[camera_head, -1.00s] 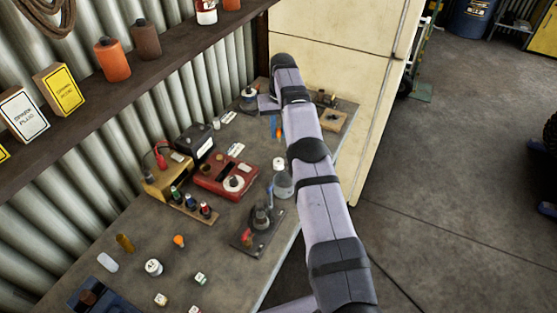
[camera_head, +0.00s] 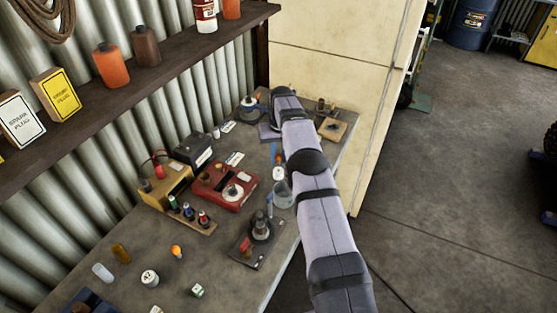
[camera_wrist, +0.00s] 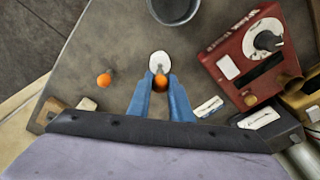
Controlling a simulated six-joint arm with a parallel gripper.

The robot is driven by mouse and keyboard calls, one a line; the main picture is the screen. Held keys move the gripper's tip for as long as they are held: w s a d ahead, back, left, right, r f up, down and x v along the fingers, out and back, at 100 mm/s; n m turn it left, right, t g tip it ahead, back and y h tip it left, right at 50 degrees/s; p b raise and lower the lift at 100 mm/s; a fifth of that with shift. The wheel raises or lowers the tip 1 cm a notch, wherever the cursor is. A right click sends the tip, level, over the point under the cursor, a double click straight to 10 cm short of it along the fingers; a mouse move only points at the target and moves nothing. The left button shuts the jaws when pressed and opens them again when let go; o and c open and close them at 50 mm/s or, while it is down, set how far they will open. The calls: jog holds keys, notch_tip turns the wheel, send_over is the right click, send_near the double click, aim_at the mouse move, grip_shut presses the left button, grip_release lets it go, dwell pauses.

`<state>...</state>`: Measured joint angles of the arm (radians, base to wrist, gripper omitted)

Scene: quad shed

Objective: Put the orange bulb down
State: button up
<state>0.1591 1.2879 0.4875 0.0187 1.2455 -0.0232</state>
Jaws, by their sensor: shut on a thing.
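My gripper (camera_wrist: 160,88) is shut on an orange bulb (camera_wrist: 160,82), whose rounded end shows between the blue fingertips. The blue fingers also show in the head view (camera_head: 276,152), beside the arm, over the far part of the bench. A white disc (camera_wrist: 159,62) is just beyond the fingertips in the wrist view; whether the bulb touches it I cannot tell. A second orange ball-like thing (camera_wrist: 104,80) is on the bench to the left in the wrist view. Another small orange bulb (camera_head: 177,251) lies on the near part of the bench in the head view.
A glass beaker (camera_head: 283,194) stands close to the gripper and shows at the top of the wrist view (camera_wrist: 172,8). A red meter (camera_head: 225,185) lies to the left. A dark stand (camera_head: 259,228) is nearer. Bare bench (camera_wrist: 115,45) shows left of the fingers in the wrist view.

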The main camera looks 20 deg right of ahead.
notch_tip(320, 180, down, 2)
jog(key=shift+f+p, duration=0.15)
jog(key=shift+p, duration=0.25)
jog(key=shift+f, duration=0.15)
jog(key=shift+f+b, duration=0.1)
jog(key=shift+b, duration=0.2)
jog(key=o, duration=0.8)
jog(key=r, duration=0.4)
jog(key=s+r+b, duration=0.1)
jog(key=r, duration=0.3)
jog(key=r+b, duration=0.1)
jog(key=r, duration=0.3)
jog(key=shift+s+r, duration=0.2)
jog(key=shift+r, duration=0.05)
